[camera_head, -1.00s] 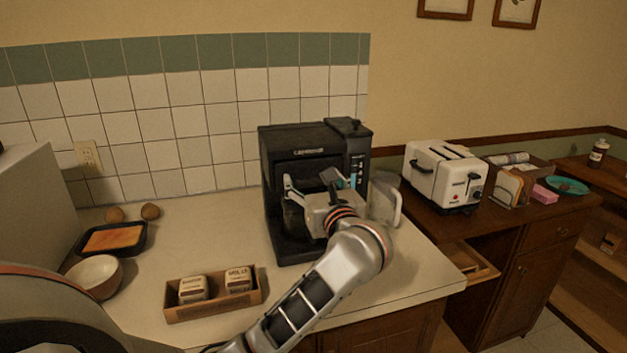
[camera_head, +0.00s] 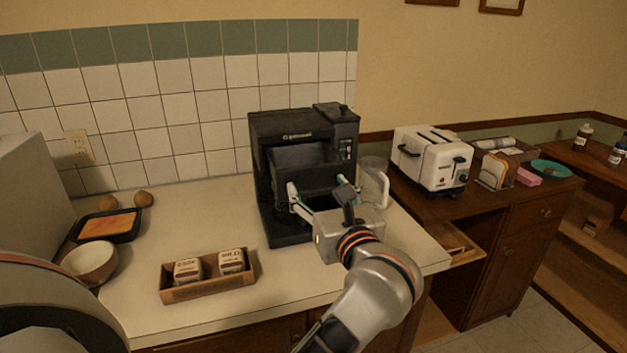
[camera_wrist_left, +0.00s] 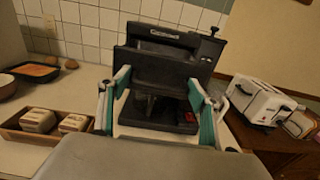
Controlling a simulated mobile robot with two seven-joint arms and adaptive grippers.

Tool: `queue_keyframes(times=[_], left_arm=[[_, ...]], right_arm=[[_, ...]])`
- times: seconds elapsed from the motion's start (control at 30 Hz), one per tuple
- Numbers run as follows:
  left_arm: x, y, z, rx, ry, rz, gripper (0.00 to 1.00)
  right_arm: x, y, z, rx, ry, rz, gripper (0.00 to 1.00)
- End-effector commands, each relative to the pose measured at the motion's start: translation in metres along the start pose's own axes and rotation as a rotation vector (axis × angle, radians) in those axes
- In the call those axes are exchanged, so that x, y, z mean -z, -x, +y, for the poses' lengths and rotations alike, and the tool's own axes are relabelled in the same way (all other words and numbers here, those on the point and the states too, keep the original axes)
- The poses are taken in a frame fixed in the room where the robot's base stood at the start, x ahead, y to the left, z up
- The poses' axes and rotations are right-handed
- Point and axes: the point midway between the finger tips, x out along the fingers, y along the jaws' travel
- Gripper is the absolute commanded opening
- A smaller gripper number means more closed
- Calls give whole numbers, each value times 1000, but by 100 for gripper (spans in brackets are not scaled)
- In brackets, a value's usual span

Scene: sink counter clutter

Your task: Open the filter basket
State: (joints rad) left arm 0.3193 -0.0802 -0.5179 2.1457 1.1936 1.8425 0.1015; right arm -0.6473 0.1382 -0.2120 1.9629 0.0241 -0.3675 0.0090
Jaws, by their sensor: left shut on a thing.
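The black coffee maker (camera_head: 272,125) stands on the counter against the tiled wall. Its dark filter basket (camera_head: 318,182) juts forward from the upper front, out from the body. My left gripper (camera_head: 318,196) is in front of it, with one finger on each side, shut on the basket. In the left wrist view the fingers (camera_wrist_left: 155,108) stand either side of the basket's dark front (camera_wrist_left: 155,72). The space below the basket is partly hidden by the gripper. My right gripper is not in view.
A clear jug (camera_head: 374,184) stands close to the right of the coffee maker. A box with two small containers (camera_head: 207,290) lies at front left. A white toaster (camera_head: 432,160) stands on the wooden cabinet at right.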

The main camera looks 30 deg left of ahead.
Motion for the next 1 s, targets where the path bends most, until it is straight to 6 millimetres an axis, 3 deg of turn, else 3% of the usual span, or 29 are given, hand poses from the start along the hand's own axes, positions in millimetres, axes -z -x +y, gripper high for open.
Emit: queue_keyframes(times=[0.37,0.4,1.0], left_arm=[[-2,2,0,1,0,-3,24],[-2,2,0,1,0,-3,68],[-2,-1,0,-1,0,-5,68]], right_arm=[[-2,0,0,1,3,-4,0],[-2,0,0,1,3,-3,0],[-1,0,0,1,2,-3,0]])
